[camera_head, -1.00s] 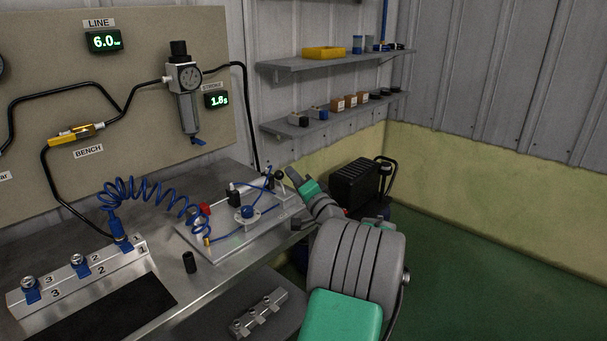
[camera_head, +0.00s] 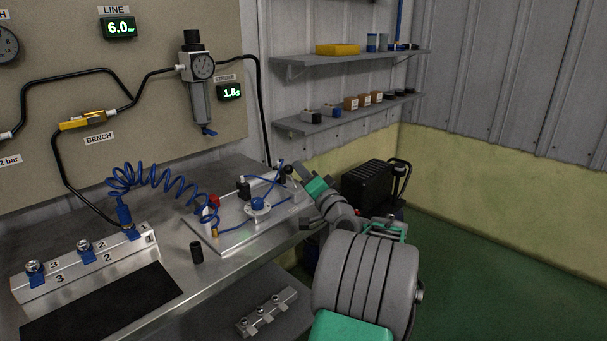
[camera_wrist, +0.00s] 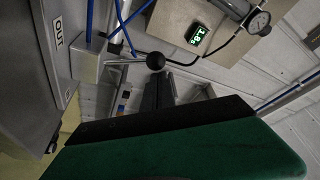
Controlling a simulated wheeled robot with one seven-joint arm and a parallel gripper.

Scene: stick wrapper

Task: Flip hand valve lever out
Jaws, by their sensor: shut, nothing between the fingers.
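The hand valve lever is a thin silver rod ending in a black ball knob (camera_wrist: 155,61), jutting right from a metal block (camera_wrist: 90,62) in the wrist view. An "OUT" label (camera_wrist: 58,33) is on the grey panel at left. In the head view the knob (camera_head: 289,170) is at the far right end of the bench plate (camera_head: 240,232). My gripper (camera_wrist: 158,80) is shut and empty, its dark fingers just below the knob in the wrist view. Whether they touch it I cannot tell. In the head view the fingertips are hard to make out beside the knob.
Blue tubing (camera_head: 165,186) coils over the bench plate. A black cylinder (camera_head: 197,252) stands on the bench, and a numbered metal manifold (camera_head: 85,270) lies at left. A wall shelf (camera_head: 350,62) is behind. Open floor (camera_head: 480,260) lies to the right.

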